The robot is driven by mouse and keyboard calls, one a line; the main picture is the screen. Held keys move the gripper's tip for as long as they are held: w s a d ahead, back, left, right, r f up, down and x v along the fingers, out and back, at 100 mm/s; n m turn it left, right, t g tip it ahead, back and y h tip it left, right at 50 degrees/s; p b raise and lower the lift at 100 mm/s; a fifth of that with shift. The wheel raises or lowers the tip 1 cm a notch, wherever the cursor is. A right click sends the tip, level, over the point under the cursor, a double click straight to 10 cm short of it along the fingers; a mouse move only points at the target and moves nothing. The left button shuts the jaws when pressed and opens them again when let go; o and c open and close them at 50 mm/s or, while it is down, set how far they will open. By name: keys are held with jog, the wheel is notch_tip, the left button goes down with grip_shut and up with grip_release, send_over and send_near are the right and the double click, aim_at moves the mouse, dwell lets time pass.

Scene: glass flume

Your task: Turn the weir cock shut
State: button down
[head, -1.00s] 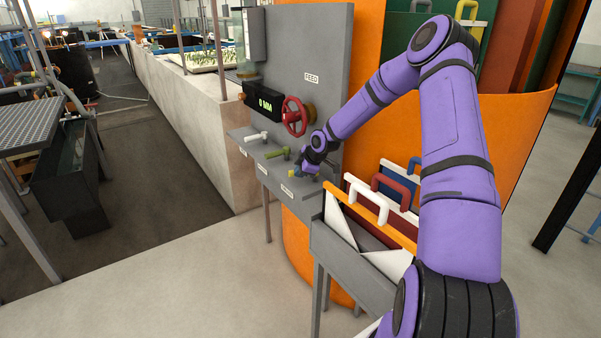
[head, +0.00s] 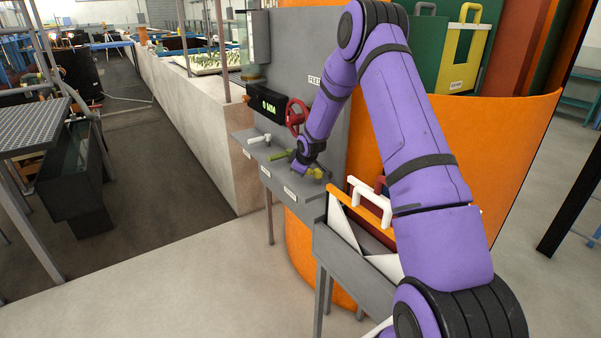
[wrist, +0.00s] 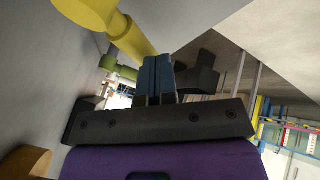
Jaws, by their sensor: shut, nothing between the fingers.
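A yellow cock (head: 319,173) stands at the near end of the grey shelf, partly hidden by my gripper (head: 297,170) in the head view. In the wrist view its yellow lever (wrist: 128,38) slants down to my blue fingertips (wrist: 158,75), which hide its end. My fingers are shut and empty, close beside the lever; I cannot tell whether they touch. A green cock (head: 280,155) and a white cock (head: 260,138) sit farther along the shelf. The labels on the shelf front are too small to read, so I cannot tell which is the weir cock.
A red handwheel (head: 296,116) and a black display (head: 266,104) are on the grey panel (head: 290,50) behind the shelf. A rack (head: 335,240) of boards with coloured handles stands close on the right. The floor (head: 170,280) at left front is clear.

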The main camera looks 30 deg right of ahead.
jog(key=w+m+h, duration=0.1)
jog(key=w+d+m+h, duration=0.1)
jog(key=m, duration=0.1)
jog(key=shift+m+g, duration=0.3)
jog(key=shift+g, duration=0.1)
jog(key=shift+w+d+f, duration=0.1)
jog(key=shift+w+d, duration=0.15)
jog(key=shift+d, duration=0.15)
jog(key=shift+w, duration=0.1)
